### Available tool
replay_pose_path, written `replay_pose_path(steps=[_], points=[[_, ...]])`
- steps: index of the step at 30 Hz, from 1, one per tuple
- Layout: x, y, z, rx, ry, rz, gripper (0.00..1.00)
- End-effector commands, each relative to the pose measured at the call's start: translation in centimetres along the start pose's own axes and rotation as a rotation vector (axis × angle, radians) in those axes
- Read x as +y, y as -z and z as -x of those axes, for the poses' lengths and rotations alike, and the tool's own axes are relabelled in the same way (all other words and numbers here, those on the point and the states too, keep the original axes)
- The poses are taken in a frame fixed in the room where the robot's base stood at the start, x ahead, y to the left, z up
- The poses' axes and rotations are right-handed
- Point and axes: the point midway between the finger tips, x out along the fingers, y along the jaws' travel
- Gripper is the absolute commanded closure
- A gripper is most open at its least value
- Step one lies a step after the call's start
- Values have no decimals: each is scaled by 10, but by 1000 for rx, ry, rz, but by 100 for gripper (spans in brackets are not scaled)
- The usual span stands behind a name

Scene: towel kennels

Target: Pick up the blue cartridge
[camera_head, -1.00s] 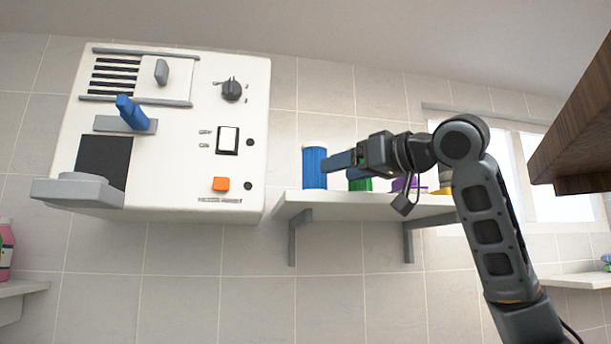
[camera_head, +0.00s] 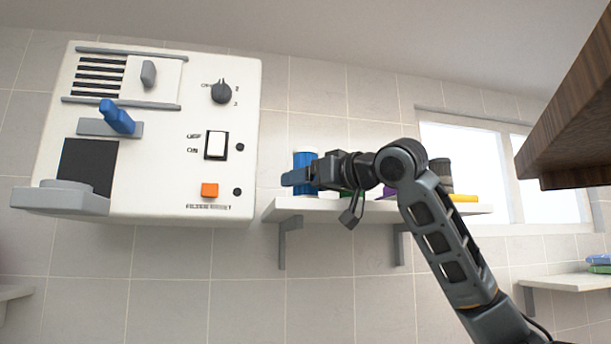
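The blue cartridge (camera_head: 304,159) stands upright at the left end of the white wall shelf (camera_head: 275,209).
A white wall machine (camera_head: 150,170) with a blue lever (camera_head: 117,117) hangs close left. A wooden cabinet (camera_head: 575,130) overhangs at upper right.

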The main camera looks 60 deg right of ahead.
Motion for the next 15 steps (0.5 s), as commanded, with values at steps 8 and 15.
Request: replay_pose_path(steps=[8,15], points=[[0,0,0,0,0,0,56],[0,0,0,1,0,0,71]])
